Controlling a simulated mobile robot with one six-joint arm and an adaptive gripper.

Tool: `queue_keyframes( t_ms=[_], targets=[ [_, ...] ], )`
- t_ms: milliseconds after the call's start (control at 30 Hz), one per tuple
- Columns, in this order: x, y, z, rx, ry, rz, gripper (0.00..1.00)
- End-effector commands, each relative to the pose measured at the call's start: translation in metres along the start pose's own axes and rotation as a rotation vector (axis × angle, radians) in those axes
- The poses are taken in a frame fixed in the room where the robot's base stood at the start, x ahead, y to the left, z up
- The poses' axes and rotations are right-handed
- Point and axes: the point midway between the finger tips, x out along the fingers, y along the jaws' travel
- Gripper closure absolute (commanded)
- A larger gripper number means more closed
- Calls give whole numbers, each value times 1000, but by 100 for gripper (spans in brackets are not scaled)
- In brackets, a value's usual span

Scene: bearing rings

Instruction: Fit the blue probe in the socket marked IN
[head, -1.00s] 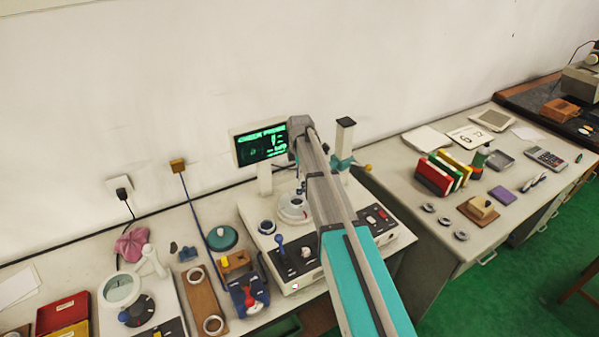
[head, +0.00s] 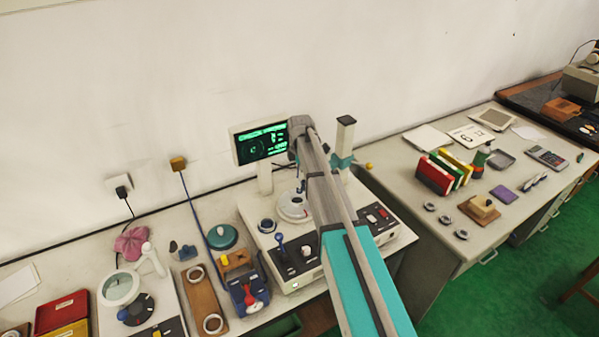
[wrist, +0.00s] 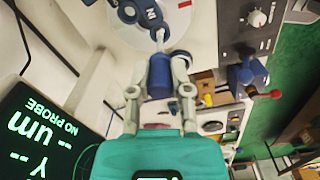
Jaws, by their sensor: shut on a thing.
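My gripper (wrist: 160,88) is shut on the blue probe (wrist: 160,72) in the wrist view. The probe's thin pale stem points to the top of the picture, towards a dark blue piece (wrist: 150,12) with white lettering, partly cut off by the frame. The lettering looks like part of "IN", but I cannot read it fully. The stem's end is close to this piece; I cannot tell whether it touches or is inside a socket. In the head view my arm hides the gripper and most of the probe. The display (wrist: 42,130) reads "NO PROBE".
In the head view the instrument (head: 345,250) has a round pale table (head: 293,206) and a blue-knobbed lever (head: 280,240). A post (head: 345,135) stands right of my arm. A blue device with a red handle (head: 252,294) stands left. Loose rings (head: 445,219) lie on the right bench.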

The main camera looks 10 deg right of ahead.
Motion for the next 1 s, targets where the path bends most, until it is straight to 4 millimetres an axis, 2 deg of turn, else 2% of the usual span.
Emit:
queue_keyframes(
  t_ms=[433,1000],
  targets=[
    [10,0,0,1,0,0,100],
    [11,0,1,1,0,0,100]
  ],
)
